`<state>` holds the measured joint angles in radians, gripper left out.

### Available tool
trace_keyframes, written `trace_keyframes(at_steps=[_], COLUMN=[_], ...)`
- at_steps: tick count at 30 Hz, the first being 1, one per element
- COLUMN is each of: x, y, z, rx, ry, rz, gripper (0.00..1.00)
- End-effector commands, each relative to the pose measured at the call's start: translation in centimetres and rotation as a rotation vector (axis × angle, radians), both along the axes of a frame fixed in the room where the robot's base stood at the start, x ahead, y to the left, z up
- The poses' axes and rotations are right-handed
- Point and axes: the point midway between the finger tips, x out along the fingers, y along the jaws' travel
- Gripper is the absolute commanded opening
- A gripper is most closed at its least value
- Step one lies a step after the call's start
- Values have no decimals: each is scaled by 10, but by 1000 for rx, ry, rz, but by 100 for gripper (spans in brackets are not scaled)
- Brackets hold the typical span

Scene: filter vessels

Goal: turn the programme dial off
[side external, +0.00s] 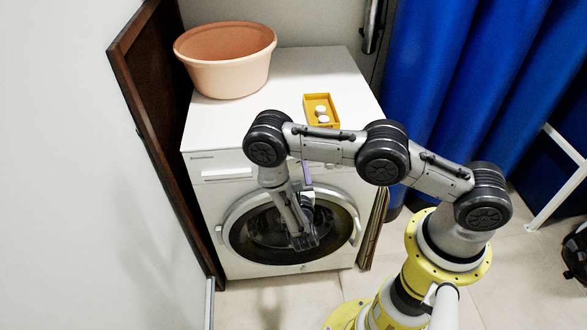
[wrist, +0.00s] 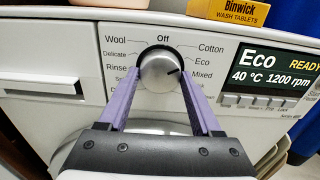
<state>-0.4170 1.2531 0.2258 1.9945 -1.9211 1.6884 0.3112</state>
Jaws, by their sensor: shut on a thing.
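The programme dial (wrist: 158,72) is a round silver knob on the washing machine's front panel, ringed by printed programme names. "Off" is at the top of the ring. The dark mark on the knob points right, toward the Eco and Mixed labels. My gripper (wrist: 160,78) has its two purple fingers on either side of the knob and is shut on it. The display (wrist: 275,72) reads "Eco", "READY", "40 °C 1200 rpm". In the side view the dial is hidden behind my arm, and a purple finger shows at the panel.
The white washing machine (side external: 320,75) has a round door below the panel. On top are a peach tub (side external: 225,75) and a yellow box of white wash tablets (side external: 309,104). A brown wooden panel stands left; blue curtains (side external: 455,80) hang right.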

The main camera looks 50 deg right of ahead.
Motion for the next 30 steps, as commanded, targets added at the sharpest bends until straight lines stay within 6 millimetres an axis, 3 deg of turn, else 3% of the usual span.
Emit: trace_keyframes(at_steps=[14, 30], x=[-1, -1], y=[0, -1], z=[0, 1], rx=[-84, -426], ry=[84, 424], rz=[-1, -1], gripper=[10, 10])
